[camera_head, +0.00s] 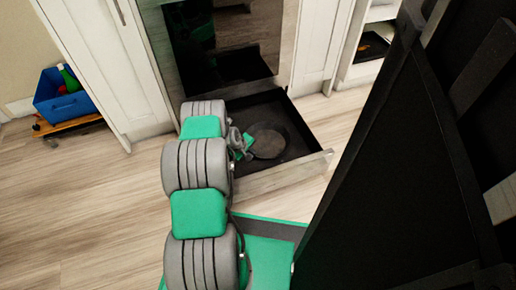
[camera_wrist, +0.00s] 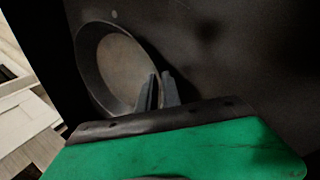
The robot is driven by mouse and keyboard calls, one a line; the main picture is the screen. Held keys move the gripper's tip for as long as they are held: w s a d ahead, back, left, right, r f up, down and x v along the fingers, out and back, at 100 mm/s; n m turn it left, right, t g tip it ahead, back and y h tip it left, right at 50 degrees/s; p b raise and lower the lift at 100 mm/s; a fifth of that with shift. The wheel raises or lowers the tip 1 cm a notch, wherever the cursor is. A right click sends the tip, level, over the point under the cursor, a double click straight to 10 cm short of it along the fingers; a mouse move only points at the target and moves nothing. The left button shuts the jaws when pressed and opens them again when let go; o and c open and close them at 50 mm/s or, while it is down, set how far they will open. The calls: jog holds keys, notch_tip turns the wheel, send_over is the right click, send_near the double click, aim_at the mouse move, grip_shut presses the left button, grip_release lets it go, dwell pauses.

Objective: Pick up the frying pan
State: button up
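The frying pan (camera_head: 268,141) is dark and round and lies in the pulled-out drawer. In the wrist view the pan (camera_wrist: 112,65) shows its brownish inside and raised rim at the upper left. My gripper (camera_head: 246,143) reaches down into the drawer at the pan's left side. In the wrist view its two grey fingers (camera_wrist: 160,76) are a narrow gap apart at the pan's right rim, one over the pan's inside and one outside it. Whether they press on the rim cannot be told. The pan's handle is not clearly visible.
The black-floored drawer (camera_head: 296,143) has a pale front (camera_head: 285,172) below a dark oven-like door (camera_head: 225,40). White cabinets (camera_head: 318,45) flank it. A blue bin (camera_head: 63,100) with bottles stands at the far left. A large black panel (camera_head: 400,180) fills the right. The left floor is clear.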

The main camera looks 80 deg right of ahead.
jog(key=x, duration=0.3)
jog(key=shift+a+b, duration=0.1)
jog(key=shift+b, duration=0.25)
jog(key=shift+w+r, duration=0.1)
grip_shut()
jog(key=shift+a, duration=0.1)
dwell(0.7)
jog(key=shift+r, duration=0.15)
